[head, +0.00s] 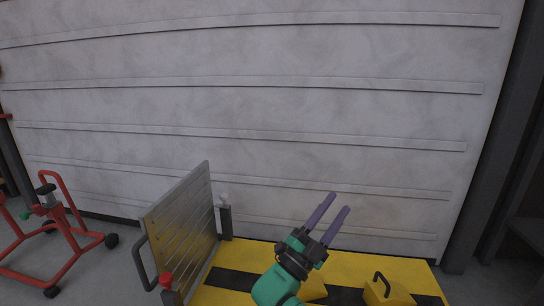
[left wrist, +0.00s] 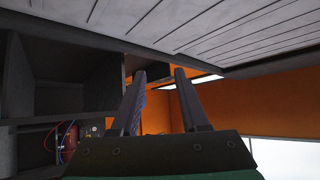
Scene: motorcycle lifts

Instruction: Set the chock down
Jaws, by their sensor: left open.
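A yellow chock (head: 390,294) with a black handle sits on the yellow platform (head: 252,258), near the bottom edge of the head view. Part of another yellow block (head: 315,289) shows just right of my left gripper's wrist, mostly hidden by it. My left gripper (head: 339,202) is raised above the platform, left of the chock, with its two purple fingers apart and nothing between them. In the left wrist view the fingers (left wrist: 160,74) are also apart and empty, and no chock shows. My right gripper is out of view.
A ribbed metal ramp plate (head: 182,230) stands upright at the platform's left end, beside a dark post (head: 225,222). A red wheeled stand (head: 62,236) is at far left. A large pale shutter door (head: 240,110) closes off the back. Dark shelving (left wrist: 50,75) shows in the left wrist view.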

